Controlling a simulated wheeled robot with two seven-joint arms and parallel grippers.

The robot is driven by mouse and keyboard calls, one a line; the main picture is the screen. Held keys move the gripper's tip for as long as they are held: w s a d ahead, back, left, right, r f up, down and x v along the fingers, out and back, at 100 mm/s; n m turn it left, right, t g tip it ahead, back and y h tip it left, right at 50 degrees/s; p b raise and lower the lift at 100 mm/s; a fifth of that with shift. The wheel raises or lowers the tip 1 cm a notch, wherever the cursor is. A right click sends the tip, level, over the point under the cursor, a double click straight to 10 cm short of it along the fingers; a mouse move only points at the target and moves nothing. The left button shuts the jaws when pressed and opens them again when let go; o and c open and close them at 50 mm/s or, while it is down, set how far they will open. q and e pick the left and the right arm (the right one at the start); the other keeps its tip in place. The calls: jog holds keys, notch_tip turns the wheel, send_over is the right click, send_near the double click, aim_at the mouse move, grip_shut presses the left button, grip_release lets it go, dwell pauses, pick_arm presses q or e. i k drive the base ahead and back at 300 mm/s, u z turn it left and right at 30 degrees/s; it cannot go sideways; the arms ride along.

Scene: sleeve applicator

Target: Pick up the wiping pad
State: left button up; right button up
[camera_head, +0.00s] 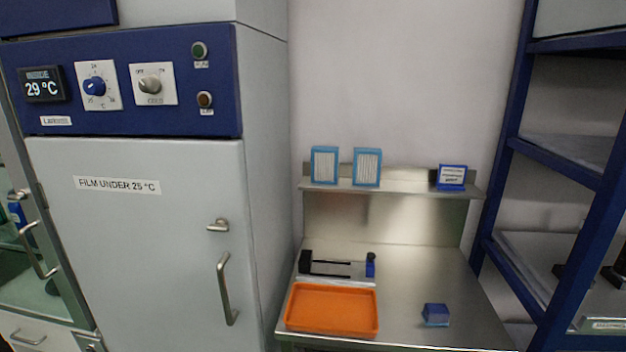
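A small blue block-like item (435,314), which looks like the wiping pad, sits on the steel bench (420,270) near its front right. It has a darker blue top and a lighter blue-grey front. Nothing touches it. Neither of my grippers shows in the head view.
An orange tray (333,309) lies at the bench's front left, with a black and blue slide device (337,264) behind it. A shelf (400,190) holds two blue-framed filters (325,165) and a blue sign (451,177). A grey cabinet (150,230) stands left, a blue rack (560,160) right.

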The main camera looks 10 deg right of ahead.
aim_at(433, 314)
jog(key=z, duration=1.25)
jog(key=k, duration=0.5)
jog(key=u, duration=2.4)
jog(key=i, duration=1.65)
jog(key=z, duration=2.35)
